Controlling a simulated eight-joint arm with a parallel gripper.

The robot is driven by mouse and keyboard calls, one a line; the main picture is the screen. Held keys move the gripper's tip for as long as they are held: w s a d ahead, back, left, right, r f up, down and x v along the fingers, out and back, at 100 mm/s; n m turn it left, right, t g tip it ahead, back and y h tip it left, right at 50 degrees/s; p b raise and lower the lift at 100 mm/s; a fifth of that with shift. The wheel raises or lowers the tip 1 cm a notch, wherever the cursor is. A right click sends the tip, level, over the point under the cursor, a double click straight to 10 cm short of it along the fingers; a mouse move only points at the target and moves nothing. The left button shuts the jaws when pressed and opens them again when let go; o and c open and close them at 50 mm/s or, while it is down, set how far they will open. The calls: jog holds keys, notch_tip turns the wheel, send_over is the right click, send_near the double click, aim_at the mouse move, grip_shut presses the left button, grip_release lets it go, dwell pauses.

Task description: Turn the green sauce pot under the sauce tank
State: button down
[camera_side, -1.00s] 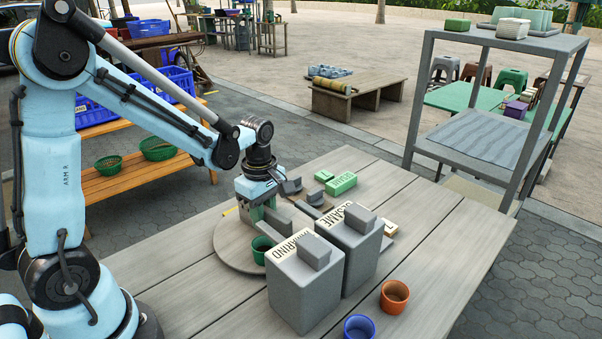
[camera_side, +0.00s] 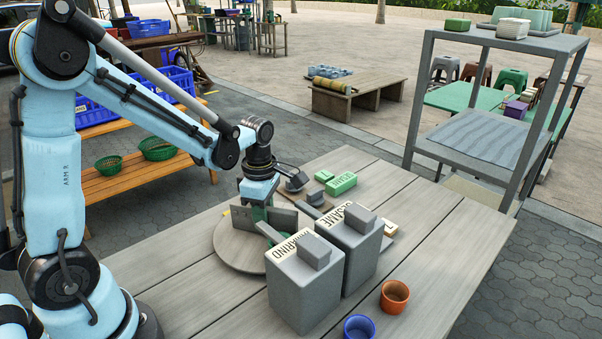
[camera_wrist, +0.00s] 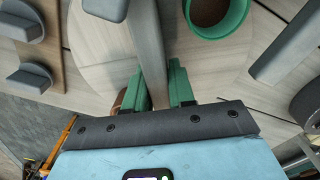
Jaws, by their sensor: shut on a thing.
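A round wooden turntable (camera_side: 240,257) with upright grey vanes lies on the table, behind the grey TAMARIND sauce tank (camera_side: 304,285). My gripper (camera_side: 258,214) is low over the turntable. In the wrist view its green fingers (camera_wrist: 160,88) are on either side of a grey vane (camera_wrist: 147,45), shut on it. The green sauce pot (camera_wrist: 224,27), with brown contents, stands on the turntable ahead and right of my fingers. In the side view the pot is mostly or wholly hidden behind the TAMARIND tank.
A second grey tank, labelled SESAME (camera_side: 350,245), stands beside the first. An orange pot (camera_side: 394,297) and a blue pot (camera_side: 358,328) stand at the front. Green blocks (camera_side: 340,184) and grey-knobbed pieces lie behind. The table's right side is clear.

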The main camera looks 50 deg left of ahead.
jog(key=shift+n, duration=5.1)
jog(key=c, duration=1)
grip_release()
jog(key=shift+c, duration=0.2)
notch_tip(320, 180, up, 12)
